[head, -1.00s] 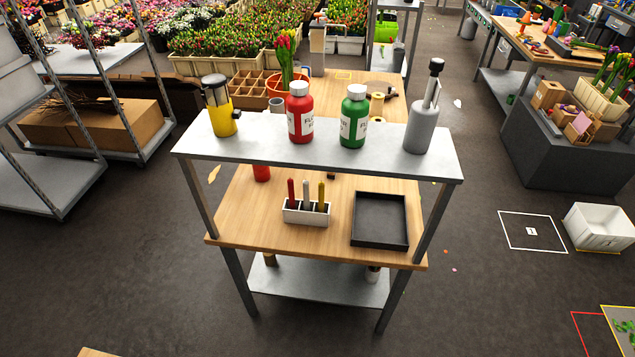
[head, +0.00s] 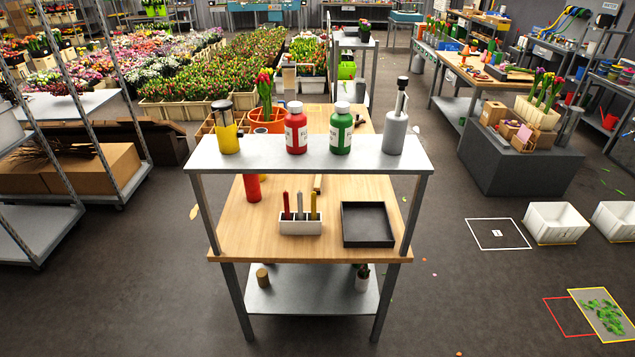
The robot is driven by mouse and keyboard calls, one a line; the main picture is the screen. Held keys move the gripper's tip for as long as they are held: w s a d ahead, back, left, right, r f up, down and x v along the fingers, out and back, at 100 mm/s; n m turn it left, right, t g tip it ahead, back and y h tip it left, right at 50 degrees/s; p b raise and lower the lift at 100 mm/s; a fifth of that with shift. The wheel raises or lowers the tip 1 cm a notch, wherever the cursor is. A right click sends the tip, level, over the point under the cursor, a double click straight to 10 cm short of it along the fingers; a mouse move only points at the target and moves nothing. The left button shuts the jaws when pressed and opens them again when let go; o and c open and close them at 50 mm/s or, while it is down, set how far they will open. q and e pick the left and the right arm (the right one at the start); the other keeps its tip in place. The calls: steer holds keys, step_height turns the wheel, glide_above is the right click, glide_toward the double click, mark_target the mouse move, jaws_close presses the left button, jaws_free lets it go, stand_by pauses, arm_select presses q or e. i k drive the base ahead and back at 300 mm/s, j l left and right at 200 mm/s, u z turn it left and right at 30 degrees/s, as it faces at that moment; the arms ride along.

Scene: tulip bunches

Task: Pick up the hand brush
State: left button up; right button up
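I cannot make out a hand brush for certain in the head view. A small wooden piece (head: 318,183) shows on the wooden workbench (head: 235,235) under the raised grey shelf (head: 310,155), but it is too small and partly hidden to identify. A small dark item (head: 359,121) lies on the bench behind the shelf bottles, also unclear. Neither of my grippers is in view.
The shelf bears a yellow container (head: 226,132), a red bottle (head: 296,131), a green bottle (head: 341,131) and a grey bottle (head: 396,131). Below are a white holder (head: 300,227) and black tray (head: 367,226). Metal racks (head: 95,110) stand left; open floor (head: 450,300) lies right.

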mark_target(318, 185)
steer(key=i+l+z, duration=1.3)
steer(key=i+z, duration=0.3)
steer(key=i+u, duration=0.2)
steer(key=i, duration=0.4)
steer(key=i+l+u, duration=0.25)
steer(key=i, duration=0.3)
steer(key=i+j+u, duration=0.1)
steer(key=i+u, duration=0.45)
steer(key=u, duration=0.25)
steer(key=i+u, duration=0.3)
steer(key=u, duration=0.15)
steer(key=i+l+u, duration=0.2)
steer(key=u, duration=0.2)
steer(key=i+l+u, duration=0.25)
steer(key=u, duration=0.15)
